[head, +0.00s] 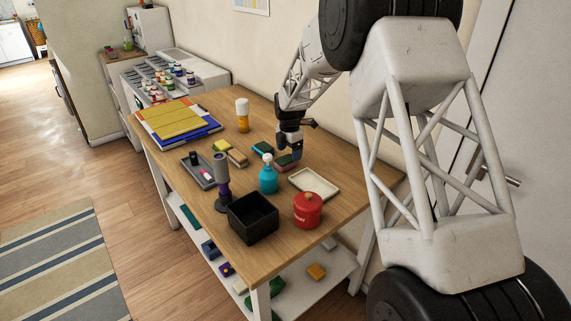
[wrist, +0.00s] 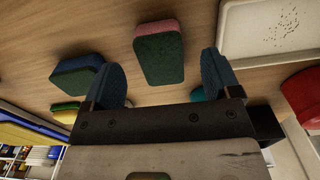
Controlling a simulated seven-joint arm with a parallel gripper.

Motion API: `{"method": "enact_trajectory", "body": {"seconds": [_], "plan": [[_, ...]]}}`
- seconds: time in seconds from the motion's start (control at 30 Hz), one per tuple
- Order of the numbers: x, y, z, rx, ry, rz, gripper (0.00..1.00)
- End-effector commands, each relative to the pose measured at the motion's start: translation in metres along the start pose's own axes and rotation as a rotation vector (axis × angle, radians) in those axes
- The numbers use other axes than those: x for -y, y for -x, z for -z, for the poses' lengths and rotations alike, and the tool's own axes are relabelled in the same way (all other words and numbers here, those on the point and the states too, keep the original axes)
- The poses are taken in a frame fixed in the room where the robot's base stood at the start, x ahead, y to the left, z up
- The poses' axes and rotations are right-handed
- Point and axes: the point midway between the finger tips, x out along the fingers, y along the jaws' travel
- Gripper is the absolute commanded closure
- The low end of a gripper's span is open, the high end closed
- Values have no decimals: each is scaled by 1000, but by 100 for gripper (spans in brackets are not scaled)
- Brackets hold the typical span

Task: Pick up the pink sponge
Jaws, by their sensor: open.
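The pink sponge (head: 286,166), with a dark green scouring layer, lies on the wooden table under my gripper (head: 290,150). In the wrist view the pink sponge (wrist: 158,55) shows its green face, with pink along its far edge. It is ahead of the gap between my two blue-grey fingers (wrist: 161,80). The fingers are apart and nothing is between them. In the head view my gripper partly hides the sponge, and I cannot tell the exact height of the fingertips above it.
A cyan pump bottle (head: 268,180), a cream tray (head: 314,184), a red canister (head: 308,210) and a black bin (head: 253,217) stand nearby. An orange bottle with a white cap (head: 242,115) stands farther back.

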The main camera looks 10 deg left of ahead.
Motion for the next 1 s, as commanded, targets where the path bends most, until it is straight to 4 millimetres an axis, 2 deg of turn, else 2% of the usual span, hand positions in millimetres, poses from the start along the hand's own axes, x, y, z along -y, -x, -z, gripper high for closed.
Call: {"method": "enact_trajectory", "body": {"seconds": [0.2, 0.33, 0.97, 1.0], "plan": [[-1, -26, 2, -1, 0, 2, 17], [-1, -36, 2, 0, 0, 0, 17], [-1, -39, 2, 0, 0, 0, 17], [-1, -39, 2, 0, 0, 0, 23]]}}
